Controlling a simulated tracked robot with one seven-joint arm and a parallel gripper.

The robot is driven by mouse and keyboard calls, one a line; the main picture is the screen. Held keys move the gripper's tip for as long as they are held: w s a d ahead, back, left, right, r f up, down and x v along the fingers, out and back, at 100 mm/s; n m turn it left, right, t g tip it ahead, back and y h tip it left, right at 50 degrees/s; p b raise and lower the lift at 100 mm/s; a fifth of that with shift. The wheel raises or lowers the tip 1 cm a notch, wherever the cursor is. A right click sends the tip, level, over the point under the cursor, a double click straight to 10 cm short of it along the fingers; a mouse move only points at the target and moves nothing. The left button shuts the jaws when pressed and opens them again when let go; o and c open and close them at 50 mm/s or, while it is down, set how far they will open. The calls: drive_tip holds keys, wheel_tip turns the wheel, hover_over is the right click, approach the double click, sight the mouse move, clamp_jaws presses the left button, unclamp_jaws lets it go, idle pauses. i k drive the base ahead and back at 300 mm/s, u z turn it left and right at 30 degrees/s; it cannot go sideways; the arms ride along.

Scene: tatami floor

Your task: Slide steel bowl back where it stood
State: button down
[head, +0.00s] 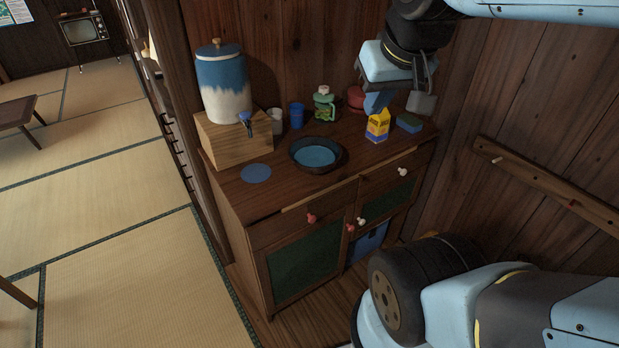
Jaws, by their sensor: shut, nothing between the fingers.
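A round dark bowl (315,156), the only bowl I see, stands upright on the wooden cabinet top (290,194), near its middle front. Its inside is blue, and it has a small lip or handle on the right. A flat blue disc (256,173) lies on the top to its left, apart from it. My gripper (378,103) is shut and empty, up and to the right of the bowl. It overlaps the top of a juice carton in the picture; I cannot tell whether they touch. It is apart from the bowl.
A juice carton (377,126) and a blue-green sponge-like block (409,122) stand right of the bowl. Behind are a green jar (324,104), blue cup (296,115), pale cup (275,121) and red object (355,97). A dispenser (223,85) stands on a wooden box (232,142).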

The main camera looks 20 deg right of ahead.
sight(315, 155)
drive_tip(key=k, duration=1.05)
drive_tip(key=u, duration=0.15)
drive_tip(key=i, duration=0.6)
drive_tip(key=u, duration=0.35)
